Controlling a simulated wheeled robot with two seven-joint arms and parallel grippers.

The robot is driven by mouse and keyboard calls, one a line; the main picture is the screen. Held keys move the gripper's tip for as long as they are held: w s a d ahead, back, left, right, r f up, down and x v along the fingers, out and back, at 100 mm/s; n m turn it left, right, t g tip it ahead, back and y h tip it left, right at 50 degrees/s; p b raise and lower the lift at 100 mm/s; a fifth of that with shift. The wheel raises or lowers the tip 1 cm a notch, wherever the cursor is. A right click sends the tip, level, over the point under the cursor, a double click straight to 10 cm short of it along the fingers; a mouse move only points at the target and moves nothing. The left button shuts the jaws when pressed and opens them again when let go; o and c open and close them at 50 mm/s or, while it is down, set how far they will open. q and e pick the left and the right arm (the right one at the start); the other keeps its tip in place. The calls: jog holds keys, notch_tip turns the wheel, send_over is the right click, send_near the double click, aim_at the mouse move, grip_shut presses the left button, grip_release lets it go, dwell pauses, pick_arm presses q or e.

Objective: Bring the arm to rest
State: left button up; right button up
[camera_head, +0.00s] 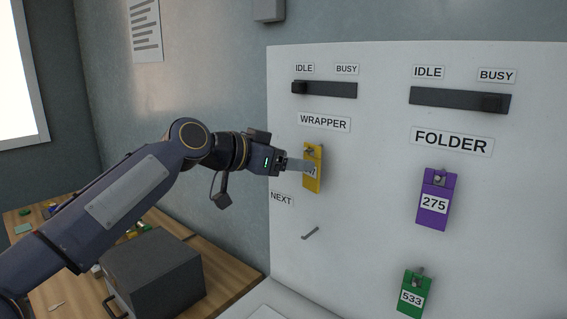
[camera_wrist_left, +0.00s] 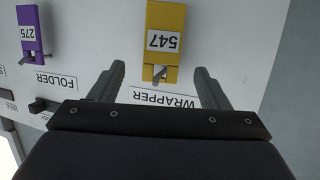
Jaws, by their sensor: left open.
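My left arm reaches in from the left in the head view, and its gripper (camera_head: 308,165) is in front of the yellow tag (camera_head: 314,180) under the WRAPPER label (camera_head: 324,122). The gripper partly hides the tag's number in that view. In the left wrist view the gripper (camera_wrist_left: 160,85) is open, with its fingers apart on either side of the lower end of the yellow tag (camera_wrist_left: 163,18), numbered 547. The tag hangs on a small hook on the white board; nothing shows held between the fingers. My right gripper is not in view.
The white board (camera_head: 380,220) also carries a purple tag 275 (camera_head: 434,203) under FOLDER, a green tag 533 (camera_head: 413,296), an empty hook (camera_head: 311,233) by NEXT, and two sliders. A grey box (camera_head: 160,275) stands on the wooden table (camera_head: 228,268) below my arm.

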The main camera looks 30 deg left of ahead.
pick_arm(q)
jog(key=s+d+f+n+g, duration=0.2)
jog(key=s+d+f, duration=0.2)
jog(key=s+f, duration=0.4)
jog(key=s+d+f+n+g, duration=0.2)
jog(key=s+d+f, duration=0.3)
jog(key=f, duration=0.8)
jog(key=s+d+f+n+g+y, duration=0.1)
jog(key=s+d+f+g, duration=0.3)
jog(key=s+f, duration=0.7)
jog(key=shift+s+d+f+n, duration=0.2)
jog(key=shift+s+n, duration=0.15)
jog(key=shift+n, duration=0.05)
jog(key=shift+c, duration=0.4)
dwell(0.8)
